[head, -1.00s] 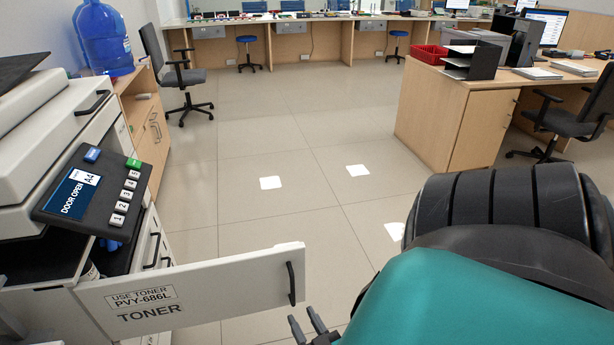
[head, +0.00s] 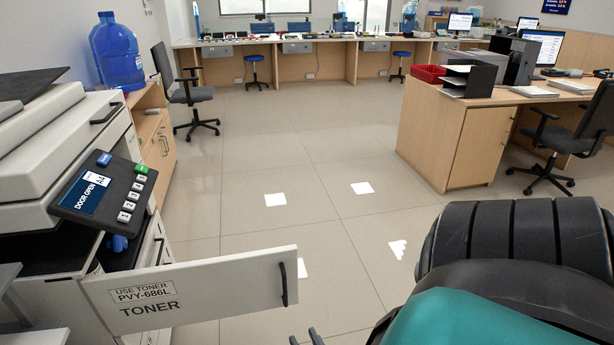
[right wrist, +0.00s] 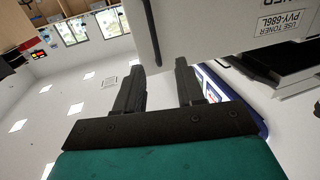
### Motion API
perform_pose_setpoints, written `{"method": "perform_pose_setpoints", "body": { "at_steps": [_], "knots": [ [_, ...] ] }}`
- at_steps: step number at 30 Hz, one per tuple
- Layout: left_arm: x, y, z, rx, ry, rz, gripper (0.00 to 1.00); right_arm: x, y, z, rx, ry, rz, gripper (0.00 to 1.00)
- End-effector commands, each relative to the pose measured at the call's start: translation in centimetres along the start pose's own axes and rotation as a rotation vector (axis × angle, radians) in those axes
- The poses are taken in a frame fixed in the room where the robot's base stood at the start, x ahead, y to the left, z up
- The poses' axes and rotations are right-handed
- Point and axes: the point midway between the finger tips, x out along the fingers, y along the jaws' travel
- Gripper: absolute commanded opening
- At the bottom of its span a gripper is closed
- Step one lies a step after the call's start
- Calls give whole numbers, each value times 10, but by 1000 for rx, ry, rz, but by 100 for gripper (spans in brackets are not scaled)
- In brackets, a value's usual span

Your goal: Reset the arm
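My right gripper (head: 307,338) shows at the bottom of the head view, beside and below the free end of the open toner door (head: 190,290). In the right wrist view its two fingers (right wrist: 160,85) stand apart with nothing between them. The door's white panel (right wrist: 215,30) is just beyond the fingertips there; I see no clear contact. My right arm (head: 450,322), teal and black, fills the lower right of the head view. My left gripper is not in view.
The copier (head: 60,150) stands at the left; its panel (head: 103,193) reads "DOOR OPEN". A water jug (head: 118,55) stands on a cabinet behind it. A wooden desk (head: 460,135) is at the right. The floor between is clear apart from white patches (head: 275,199).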

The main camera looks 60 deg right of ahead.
Motion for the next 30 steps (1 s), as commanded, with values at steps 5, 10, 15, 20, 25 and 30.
{"method": "perform_pose_setpoints", "body": {
  "at_steps": [5, 10, 15, 20, 25, 30],
  "knots": [
    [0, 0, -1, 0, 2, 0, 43, 0, 0, 0, 0, 0, 0, 38],
    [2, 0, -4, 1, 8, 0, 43, 0, 0, 0, 0, 0, 0, 38],
    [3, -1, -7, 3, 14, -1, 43, 3, -8, -2, 1, -15, -35, 38],
    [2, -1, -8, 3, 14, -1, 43, 9, -52, -13, -8, -111, -220, 38],
    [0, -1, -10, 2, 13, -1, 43, -10, -120, -29, -73, -290, -481, 38],
    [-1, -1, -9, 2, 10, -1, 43, -46, -161, -45, -167, -451, -645, 38]
  ]
}}
